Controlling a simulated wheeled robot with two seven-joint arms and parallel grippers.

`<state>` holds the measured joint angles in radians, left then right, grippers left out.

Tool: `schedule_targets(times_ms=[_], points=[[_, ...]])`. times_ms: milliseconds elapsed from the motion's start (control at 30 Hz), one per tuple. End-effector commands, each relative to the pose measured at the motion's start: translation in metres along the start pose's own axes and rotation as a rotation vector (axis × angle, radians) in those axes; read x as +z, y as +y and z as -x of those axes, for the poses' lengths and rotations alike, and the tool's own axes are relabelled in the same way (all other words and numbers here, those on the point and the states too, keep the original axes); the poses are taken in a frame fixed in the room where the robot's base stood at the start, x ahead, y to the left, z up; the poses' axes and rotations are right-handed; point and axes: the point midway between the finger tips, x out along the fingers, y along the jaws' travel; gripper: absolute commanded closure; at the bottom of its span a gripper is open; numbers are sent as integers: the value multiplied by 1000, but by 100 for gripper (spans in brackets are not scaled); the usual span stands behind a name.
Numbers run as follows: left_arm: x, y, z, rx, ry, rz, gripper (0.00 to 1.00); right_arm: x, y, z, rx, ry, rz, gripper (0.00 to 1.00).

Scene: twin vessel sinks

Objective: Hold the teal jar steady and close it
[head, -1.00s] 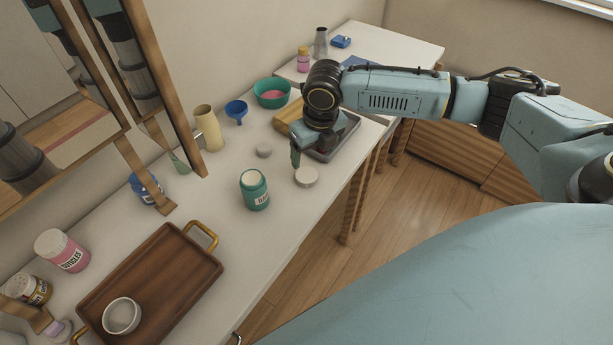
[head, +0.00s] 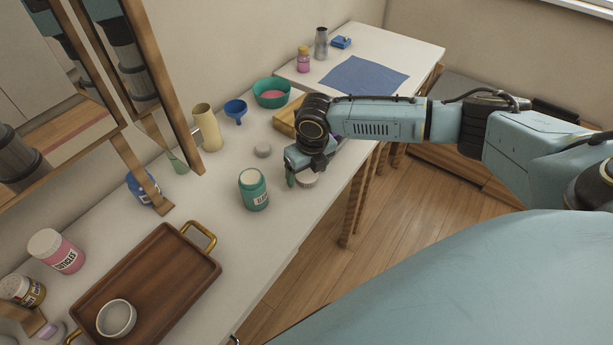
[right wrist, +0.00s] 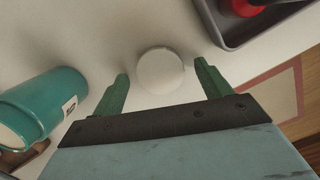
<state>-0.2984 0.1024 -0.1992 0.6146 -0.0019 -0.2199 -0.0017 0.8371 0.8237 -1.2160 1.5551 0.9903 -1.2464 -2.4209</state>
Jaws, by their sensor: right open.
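The teal jar (head: 254,194) stands upright on the white counter, its round top pale; it also shows at the left of the right wrist view (right wrist: 42,108). A round white lid (head: 307,181) lies flat on the counter to the right of the jar, partly hidden by my right gripper (head: 300,178). In the right wrist view, the white lid (right wrist: 160,70) sits between the tips of the open green fingers (right wrist: 162,72), with gaps on both sides. I cannot tell how high the fingers are above the counter. My left gripper is not in view.
A wooden tray (head: 170,265) with a white bowl (head: 117,318) is at front left. A blue funnel (head: 236,110), teal bowl (head: 271,88) and cream vase (head: 206,128) stand behind. A grey tray (right wrist: 235,35) is near the right gripper.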

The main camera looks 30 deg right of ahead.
Motion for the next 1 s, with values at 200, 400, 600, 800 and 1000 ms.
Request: schedule_targets(times_ms=[200,400,600,800,1000], points=[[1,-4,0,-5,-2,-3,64,0,0,-3,-1,-1,0,23],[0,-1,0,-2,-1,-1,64,0,0,-3,-1,-1,0,26],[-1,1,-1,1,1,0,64,0,0,-3,-1,-1,0,52],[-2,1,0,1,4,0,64,1,0,-3,-1,-1,0,70],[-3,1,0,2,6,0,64,1,0,-2,-1,-2,0,70]])
